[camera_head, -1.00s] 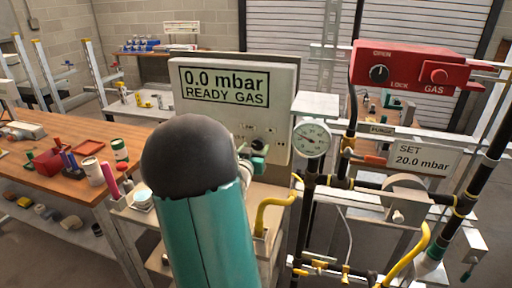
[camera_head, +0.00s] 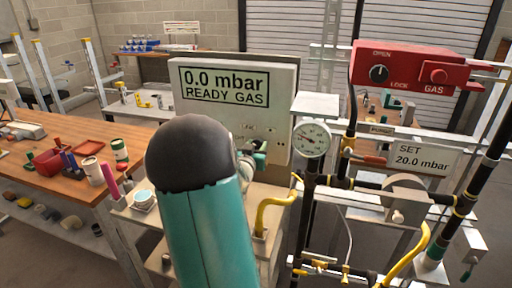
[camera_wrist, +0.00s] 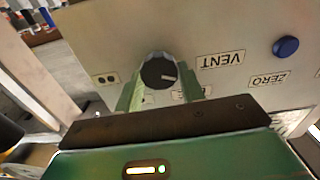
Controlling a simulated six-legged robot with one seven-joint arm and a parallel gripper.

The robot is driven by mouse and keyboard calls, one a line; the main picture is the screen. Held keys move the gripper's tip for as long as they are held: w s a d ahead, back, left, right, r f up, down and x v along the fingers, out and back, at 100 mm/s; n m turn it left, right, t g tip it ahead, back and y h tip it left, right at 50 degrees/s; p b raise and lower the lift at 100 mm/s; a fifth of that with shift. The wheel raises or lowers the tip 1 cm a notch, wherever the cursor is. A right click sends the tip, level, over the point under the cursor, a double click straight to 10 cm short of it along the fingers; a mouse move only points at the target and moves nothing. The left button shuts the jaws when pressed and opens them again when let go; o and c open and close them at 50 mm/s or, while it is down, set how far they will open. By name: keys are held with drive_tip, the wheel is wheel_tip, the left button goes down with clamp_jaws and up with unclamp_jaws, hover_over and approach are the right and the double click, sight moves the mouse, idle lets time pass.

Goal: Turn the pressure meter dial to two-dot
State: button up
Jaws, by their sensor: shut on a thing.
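The pressure meter (camera_head: 282,95) is a pale grey box whose screen reads "0.0 mbar READY GAS". Its dial (camera_wrist: 158,72), a round black knob with a white pointer line, shows in the wrist view. My gripper (camera_wrist: 158,86) has its green fingers on both sides of the dial, shut on it. The pointer line points to the right in the wrist view. A two-dot label (camera_wrist: 105,78) lies to the left of the dial. Another label below right of it is partly hidden by a finger. In the head view my gripper (camera_head: 254,158) is at the meter's lower front, partly behind my arm.
A VENT label (camera_wrist: 221,60), a ZERO label (camera_wrist: 269,79) and a blue button (camera_wrist: 286,47) are on the same panel. A round gauge (camera_head: 312,139), yellow hose (camera_head: 275,212) and red gas box (camera_head: 412,66) stand right. A wooden table (camera_head: 70,178) is at left.

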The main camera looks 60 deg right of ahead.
drive_tip(key=shift+m, duration=0.3)
drive_tip(key=m, duration=0.6)
drive_tip(key=shift+s, duration=0.1)
drive_tip(key=m, duration=0.6)
drive_tip(key=shift+f+m, duration=0.15)
drive_tip(key=shift+m, duration=0.25)
drive_tip(key=m, duration=0.3)
drive_tip(key=shift+s+m, duration=0.1)
drive_tip(key=shift+m, duration=0.3)
drive_tip(key=m, duration=0.3)
drive_tip(key=shift+f+m, duration=0.1)
drive_tip(key=shift+m, duration=0.2)
drive_tip(key=m, duration=0.6)
drive_tip(key=shift+f, duration=0.1)
drive_tip(key=o, duration=1)
